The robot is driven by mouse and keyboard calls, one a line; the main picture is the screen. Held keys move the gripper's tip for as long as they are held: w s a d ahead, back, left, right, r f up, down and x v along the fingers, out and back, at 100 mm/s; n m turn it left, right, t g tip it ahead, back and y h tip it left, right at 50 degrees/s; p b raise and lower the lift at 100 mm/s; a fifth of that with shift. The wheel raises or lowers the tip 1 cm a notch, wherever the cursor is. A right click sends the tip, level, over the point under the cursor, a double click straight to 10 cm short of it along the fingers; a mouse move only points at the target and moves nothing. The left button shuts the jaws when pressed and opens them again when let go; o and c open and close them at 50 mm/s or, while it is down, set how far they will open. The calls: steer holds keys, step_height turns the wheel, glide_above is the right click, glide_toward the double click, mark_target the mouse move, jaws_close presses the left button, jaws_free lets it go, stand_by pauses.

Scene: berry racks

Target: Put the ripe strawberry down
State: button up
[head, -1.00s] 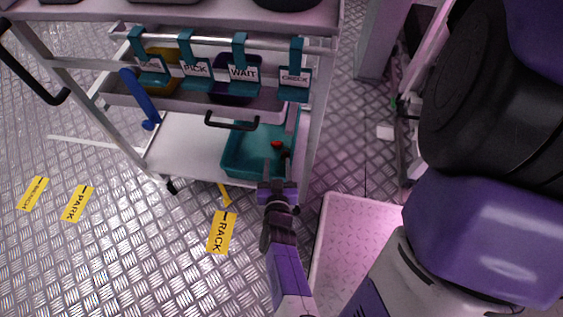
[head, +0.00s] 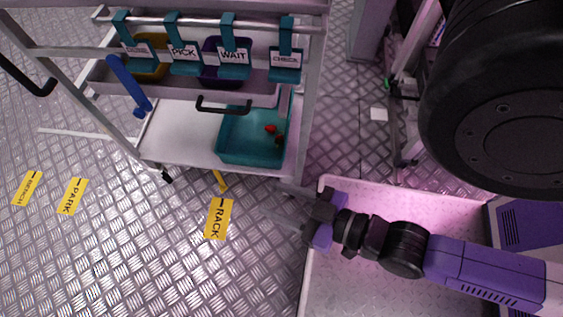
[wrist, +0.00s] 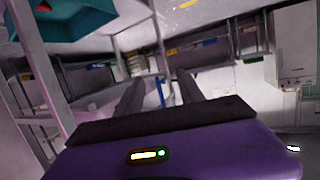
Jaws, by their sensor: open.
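The ripe strawberry (head: 270,128) is a small red thing lying in the teal bin (head: 232,150) on the cart's lower shelf. A second, darker reddish thing lies beside it, too small to make out. In the wrist view the teal bin (wrist: 75,27) is at the top left, with a bit of red (wrist: 43,6) in it. My gripper (head: 272,202) is open and empty, outside the cart, to the lower right of the bin and apart from it. In the wrist view its two fingers (wrist: 160,90) stand apart with nothing between them.
The cart's lower shelf (head: 185,135) is bare left of the bin. Above hang teal tags reading PICK (head: 184,50), WAIT (head: 234,56) and CHECK (head: 286,62). A blue handle (head: 130,85) hangs at the left. Yellow floor labels include RACK (head: 218,218) and PARK (head: 72,196).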

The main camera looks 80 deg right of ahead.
step_height(320, 180, up, 6)
steer(key=a+n+y, duration=0.1)
steer(key=n+y, duration=0.2)
steer(key=shift+s+a+t+y, duration=0.3)
steer(key=shift+s+y, duration=0.1)
steer(key=shift+f, duration=0.1)
